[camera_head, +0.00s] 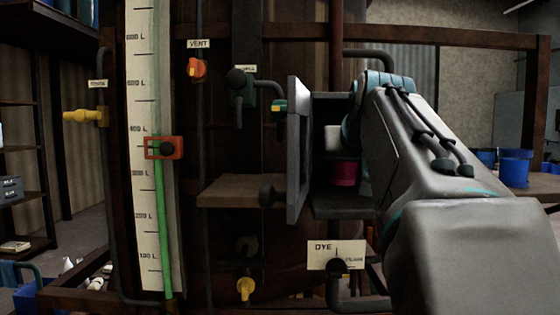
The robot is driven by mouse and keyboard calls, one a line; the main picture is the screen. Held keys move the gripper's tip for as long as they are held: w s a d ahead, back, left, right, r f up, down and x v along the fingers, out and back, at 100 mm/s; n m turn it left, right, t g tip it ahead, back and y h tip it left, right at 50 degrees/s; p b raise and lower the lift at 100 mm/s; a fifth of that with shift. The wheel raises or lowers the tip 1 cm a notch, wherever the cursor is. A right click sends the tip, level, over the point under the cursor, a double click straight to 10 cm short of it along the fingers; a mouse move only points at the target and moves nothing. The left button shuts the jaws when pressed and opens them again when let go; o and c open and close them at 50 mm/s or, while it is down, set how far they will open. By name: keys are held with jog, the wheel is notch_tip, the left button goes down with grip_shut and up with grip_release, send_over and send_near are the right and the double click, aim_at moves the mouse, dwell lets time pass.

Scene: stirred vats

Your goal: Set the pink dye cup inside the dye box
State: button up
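The dye box (328,203) is a dark box on the rack, with its grey door (298,150) swung open toward me. The pink dye cup (344,173) shows inside the opening, low down and close to the box floor. I cannot tell whether it touches the floor. My arm reaches in from the right and covers the right side of the box. A pale block (333,139) sits just above the cup; it may be part of my gripper, but I cannot be sure. My fingertips are not clearly visible, and their hold on the cup cannot be judged.
A wooden shelf (240,191) juts out left of the door. A DYE label (337,255) and black knob are below the box. A tall level gauge (155,150) and yellow-handled valve (85,116) stand left. Blue buckets (515,167) stand at the right.

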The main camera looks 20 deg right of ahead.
jog(key=shift+s+r, duration=0.15)
jog(key=shift+s, duration=0.15)
jog(key=shift+w, duration=0.15)
jog(key=shift+r, duration=0.1)
jog(key=b+v, duration=0.1)
jog(key=v, duration=1.1)
